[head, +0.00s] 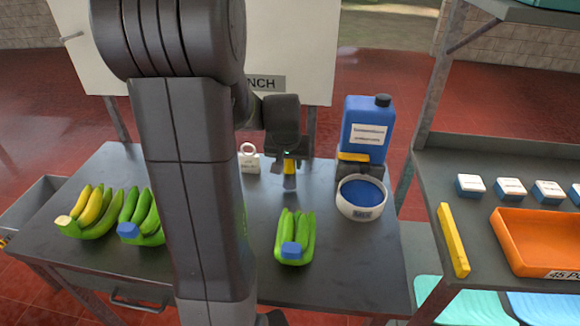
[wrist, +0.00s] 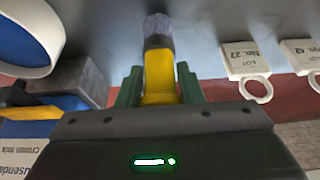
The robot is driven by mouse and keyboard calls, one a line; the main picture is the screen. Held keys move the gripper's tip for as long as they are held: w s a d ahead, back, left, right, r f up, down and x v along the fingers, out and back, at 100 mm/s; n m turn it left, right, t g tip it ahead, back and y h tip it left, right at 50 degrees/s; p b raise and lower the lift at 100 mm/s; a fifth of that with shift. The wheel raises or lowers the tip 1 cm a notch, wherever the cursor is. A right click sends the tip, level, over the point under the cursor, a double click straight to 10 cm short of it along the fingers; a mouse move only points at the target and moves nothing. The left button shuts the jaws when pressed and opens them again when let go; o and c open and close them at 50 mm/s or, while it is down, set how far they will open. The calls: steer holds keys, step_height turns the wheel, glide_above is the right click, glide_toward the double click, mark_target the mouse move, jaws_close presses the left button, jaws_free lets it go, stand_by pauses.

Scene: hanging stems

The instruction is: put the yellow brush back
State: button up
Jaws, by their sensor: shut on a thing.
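My gripper (head: 288,155) is shut on the yellow brush (head: 289,167) and holds it above the dark table (head: 262,200), between the white tag with a ring and the blue canister. In the wrist view the green fingers of my gripper (wrist: 160,85) clasp the yellow handle of the brush (wrist: 158,70) from both sides. Its grey bristles point away from my gripper. In the head view the bristles point down; I cannot tell whether they touch the table. The rest of the handle is hidden by my gripper.
A white bowl with blue contents (head: 361,211) stands right of my gripper. Behind it are a dark block (wrist: 80,78) with a yellow-and-black item and a blue canister (head: 366,122). Green bananas (head: 303,240) lie in front. Ring tags (head: 249,162) stand left. An orange tray (head: 530,243) sits on the right shelf.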

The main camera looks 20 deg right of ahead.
steer(key=shift+f, duration=0.8)
steer(key=shift+f, duration=0.25)
steer(key=o, duration=1.1)
steer(key=shift+r, duration=0.1)
steer(key=shift+c, duration=0.2)
steer(key=shift+r, duration=0.45)
steer(key=v, duration=1.1)
steer(key=shift+s, duration=0.2)
steer(key=shift+a+r, duration=0.1)
steer(key=shift+a, duration=0.05)
